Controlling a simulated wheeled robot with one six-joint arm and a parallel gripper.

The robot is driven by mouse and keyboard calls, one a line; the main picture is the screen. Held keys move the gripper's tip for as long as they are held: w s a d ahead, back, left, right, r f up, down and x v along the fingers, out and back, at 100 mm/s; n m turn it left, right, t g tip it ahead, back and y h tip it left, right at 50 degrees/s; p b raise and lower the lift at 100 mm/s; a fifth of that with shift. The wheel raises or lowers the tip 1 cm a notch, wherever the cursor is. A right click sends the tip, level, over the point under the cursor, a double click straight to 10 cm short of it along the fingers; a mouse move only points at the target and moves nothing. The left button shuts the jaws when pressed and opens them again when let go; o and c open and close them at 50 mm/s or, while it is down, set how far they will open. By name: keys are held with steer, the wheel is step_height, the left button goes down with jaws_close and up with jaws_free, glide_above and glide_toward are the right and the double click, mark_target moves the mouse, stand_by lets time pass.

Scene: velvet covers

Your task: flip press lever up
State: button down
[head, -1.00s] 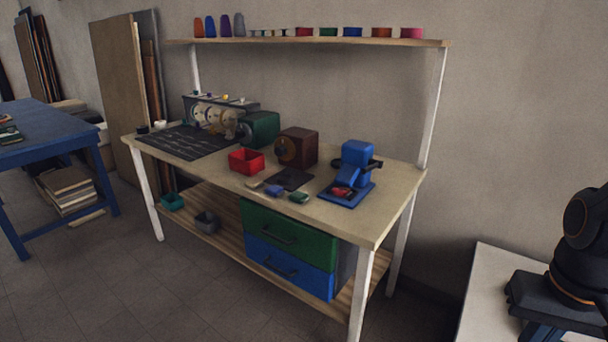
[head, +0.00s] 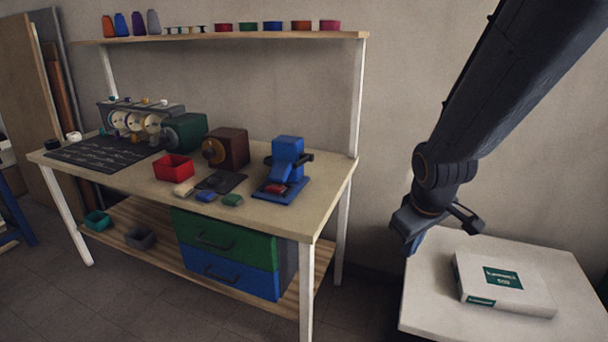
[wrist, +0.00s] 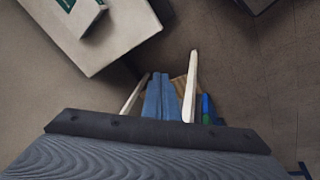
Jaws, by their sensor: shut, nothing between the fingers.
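The blue press (head: 287,150) stands on its blue base near the right end of the workbench (head: 325,200) in the head view. A dark lever (head: 302,158) sticks out at the right of the press head; its exact angle is too small to tell. A red piece (head: 275,188) lies at the foot of the press.
A white table (head: 425,305) with a white box (head: 503,284) stands at the right. A red bin (head: 173,168), a brown machine (head: 226,148) and small coloured pieces share the bench. A shelf (head: 230,37) runs above. Green and blue drawers (head: 222,235) sit below.

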steer(key=w+a+r+n+t+y+b, duration=0.1)
steer(key=w+a+n+t+y, duration=0.2)
steer(key=w+n, duration=0.85)
steer(key=w+a+r+n+t+y+b, duration=0.15)
steer(key=w+n+t, duration=0.4)
steer(key=w, duration=1.15)
steer(key=a+f+n+g+y, duration=0.1)
steer(key=a+n+g+y, duration=0.1)
steer(key=n, duration=0.6)
steer(key=w+a+f+n+g+y+b, duration=0.1)
steer(key=a+n+g+y, duration=0.1)
steer(key=a+n+y, duration=0.3)
steer(key=a+f+n+g+y+b, duration=0.1)
steer(key=a+n+y, duration=0.3)
steer(key=n, duration=0.6)
steer(key=shift+w+a+f+n+g, duration=0.15)
steer(key=shift+a+f+n+g, duration=0.2)
steer(key=shift+g, duration=0.3)
steer(key=shift+s+n+g+y, duration=0.45)
steer(key=shift+n+g, duration=0.05)
steer(key=shift+n, duration=0.35)
steer(key=shift+a, duration=0.1)
